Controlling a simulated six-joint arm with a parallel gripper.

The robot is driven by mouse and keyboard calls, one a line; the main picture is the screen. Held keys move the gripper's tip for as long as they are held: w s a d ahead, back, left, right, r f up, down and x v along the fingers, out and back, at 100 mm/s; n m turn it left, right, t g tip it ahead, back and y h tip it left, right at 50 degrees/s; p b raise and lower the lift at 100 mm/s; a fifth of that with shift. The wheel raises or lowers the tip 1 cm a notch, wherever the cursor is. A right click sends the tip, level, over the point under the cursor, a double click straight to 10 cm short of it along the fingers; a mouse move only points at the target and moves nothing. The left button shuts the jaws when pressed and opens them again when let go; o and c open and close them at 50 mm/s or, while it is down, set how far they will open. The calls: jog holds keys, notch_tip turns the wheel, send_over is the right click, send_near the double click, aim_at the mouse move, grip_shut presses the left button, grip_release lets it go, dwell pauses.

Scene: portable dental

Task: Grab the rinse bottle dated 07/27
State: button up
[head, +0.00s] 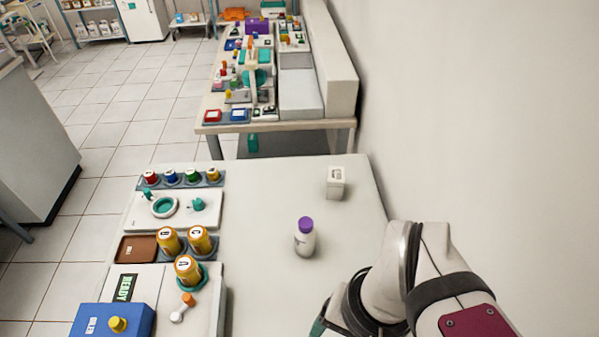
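A white bottle with a purple cap (305,238) stands upright on the right part of the near white table. It has a label, but I cannot read any date on it. My arm comes in at the lower right, to the right of and nearer than the white bottle. Only a small dark-teal part at its end shows at the bottom edge; my fingertips are out of frame.
A small white box (336,182) stands behind the white bottle. A row of coloured-cap jars (192,177), a brown tray (137,249) and a blue box (112,320) line the left side. A wall rises on the right. The tabletop around the white bottle is clear.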

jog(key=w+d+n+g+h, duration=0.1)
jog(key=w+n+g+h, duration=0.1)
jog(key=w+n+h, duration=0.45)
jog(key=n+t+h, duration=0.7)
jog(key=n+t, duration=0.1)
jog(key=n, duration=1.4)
send_near(301, 225)
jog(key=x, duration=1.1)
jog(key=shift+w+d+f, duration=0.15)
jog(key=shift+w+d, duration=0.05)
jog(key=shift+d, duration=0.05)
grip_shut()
